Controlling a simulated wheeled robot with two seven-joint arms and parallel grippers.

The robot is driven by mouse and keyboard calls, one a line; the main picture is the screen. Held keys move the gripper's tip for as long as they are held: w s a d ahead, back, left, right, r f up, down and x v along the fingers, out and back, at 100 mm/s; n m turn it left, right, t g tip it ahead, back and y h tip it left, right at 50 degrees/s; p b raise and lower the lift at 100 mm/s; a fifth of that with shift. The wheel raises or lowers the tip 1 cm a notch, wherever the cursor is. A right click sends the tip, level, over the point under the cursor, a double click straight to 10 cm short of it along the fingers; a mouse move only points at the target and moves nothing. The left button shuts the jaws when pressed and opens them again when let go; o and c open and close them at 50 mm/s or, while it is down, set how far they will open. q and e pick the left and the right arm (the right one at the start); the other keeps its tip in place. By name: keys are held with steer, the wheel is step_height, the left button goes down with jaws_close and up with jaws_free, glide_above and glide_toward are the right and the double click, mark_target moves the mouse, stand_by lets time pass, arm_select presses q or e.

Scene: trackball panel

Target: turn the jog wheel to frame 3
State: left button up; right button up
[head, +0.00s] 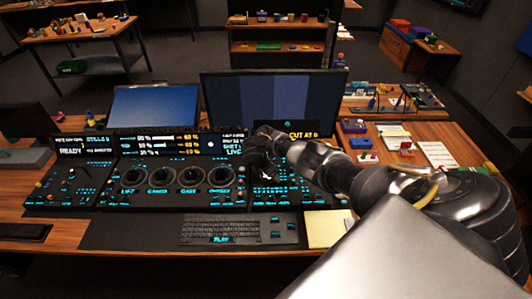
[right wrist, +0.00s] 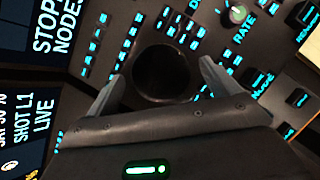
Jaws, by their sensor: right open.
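A dark round wheel (right wrist: 163,72), which looks like the jog wheel, sits on the black control panel (right wrist: 85,20) in the right wrist view. My right gripper (right wrist: 162,78) is open, with one finger on either side of the wheel. Whether the fingers touch its rim I cannot tell. In the head view my right gripper (head: 262,150) is over the panel's right part and largely hides the wheel. A small screen (head: 303,130) behind it shows yellow text reading "CUT AT", with the last character unclear. My left gripper is not in view.
Several ringed trackballs (head: 190,177) stand in a row left of my right gripper. A small knob (right wrist: 236,14) and lit buttons surround the wheel. A keyboard (head: 235,230) and a yellow pad (head: 323,229) lie in front. A large monitor (head: 273,98) stands behind.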

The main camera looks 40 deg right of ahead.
steer(key=p+v, duration=0.3)
steer(key=v, duration=0.7)
steer(key=shift+r, duration=0.2)
